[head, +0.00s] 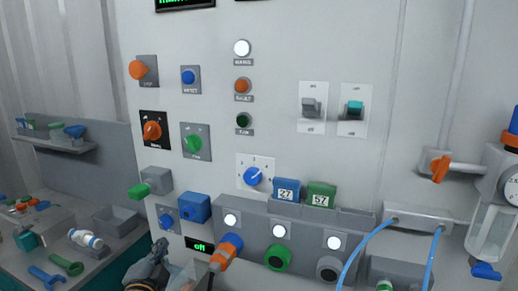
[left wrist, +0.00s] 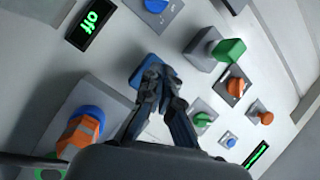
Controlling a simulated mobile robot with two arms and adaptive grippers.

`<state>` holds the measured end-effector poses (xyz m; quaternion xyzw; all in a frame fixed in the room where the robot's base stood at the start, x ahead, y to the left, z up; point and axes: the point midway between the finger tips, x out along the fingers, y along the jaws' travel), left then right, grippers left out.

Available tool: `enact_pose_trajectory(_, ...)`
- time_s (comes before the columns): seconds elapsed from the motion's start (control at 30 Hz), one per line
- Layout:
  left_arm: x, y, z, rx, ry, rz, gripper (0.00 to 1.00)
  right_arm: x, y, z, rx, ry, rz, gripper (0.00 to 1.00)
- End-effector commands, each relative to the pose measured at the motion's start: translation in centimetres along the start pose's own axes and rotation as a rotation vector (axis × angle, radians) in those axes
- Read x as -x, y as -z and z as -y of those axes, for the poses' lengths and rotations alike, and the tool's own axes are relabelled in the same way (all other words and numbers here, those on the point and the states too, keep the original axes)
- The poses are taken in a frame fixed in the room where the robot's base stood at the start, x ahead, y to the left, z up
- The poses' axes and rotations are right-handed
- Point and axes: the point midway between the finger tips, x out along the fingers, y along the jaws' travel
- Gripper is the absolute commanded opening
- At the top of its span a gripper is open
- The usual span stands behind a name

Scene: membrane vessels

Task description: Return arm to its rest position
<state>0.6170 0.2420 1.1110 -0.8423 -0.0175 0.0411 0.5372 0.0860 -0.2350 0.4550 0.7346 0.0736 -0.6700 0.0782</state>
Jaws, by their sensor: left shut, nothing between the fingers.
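My left gripper (head: 158,248) shows at the bottom of the head view, left of the green "off" display (head: 198,246) and below the blue box (head: 194,207) on the panel. In the left wrist view the gripper (left wrist: 160,75) has its fingertips together with nothing between them. There the fingertips overlap the blue box (left wrist: 147,66); I cannot tell whether they touch it. My right gripper is in neither view.
The upright panel (head: 290,40) carries knobs, switches and lamps close by. An orange and blue connector (head: 225,252) sticks out right of my left gripper. A green-tipped lever (head: 139,191) juts out above it. A bench with tools (head: 68,264) stands at left.

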Motion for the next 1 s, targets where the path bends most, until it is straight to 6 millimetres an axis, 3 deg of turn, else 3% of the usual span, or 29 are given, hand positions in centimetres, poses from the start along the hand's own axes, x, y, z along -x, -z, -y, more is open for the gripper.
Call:
enact_pose_trajectory(0.03, 2.1, -1.6, -3.3, 0.088, -0.089, 0.062, 0.00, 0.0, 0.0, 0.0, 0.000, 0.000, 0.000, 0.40)
enact_pose_trajectory(0.1, 5.1, -3.5, -7.2, 0.211, -0.204, 0.157, 0.00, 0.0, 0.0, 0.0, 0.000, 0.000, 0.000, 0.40)
enact_pose_trajectory(0.2, 10.3, -5.9, -12.3, 0.373, -0.360, 0.305, 0.00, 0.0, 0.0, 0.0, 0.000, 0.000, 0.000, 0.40)
enact_pose_trajectory(0.3, 15.5, -7.5, -16.1, 0.503, -0.488, 0.448, 0.00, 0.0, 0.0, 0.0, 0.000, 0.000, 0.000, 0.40)
enact_pose_trajectory(0.5, 23.5, -9.0, -20.3, 0.660, -0.653, 0.666, 0.00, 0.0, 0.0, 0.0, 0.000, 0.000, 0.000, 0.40)
enact_pose_trajectory(0.83, 34.0, -9.6, -23.1, 0.810, -0.828, 0.949, 0.00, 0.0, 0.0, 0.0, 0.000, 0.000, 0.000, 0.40)
enact_pose_trajectory(1.0, 32.7, -11.1, -26.9, 0.803, -0.837, 0.963, 0.00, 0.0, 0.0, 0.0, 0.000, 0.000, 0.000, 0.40)
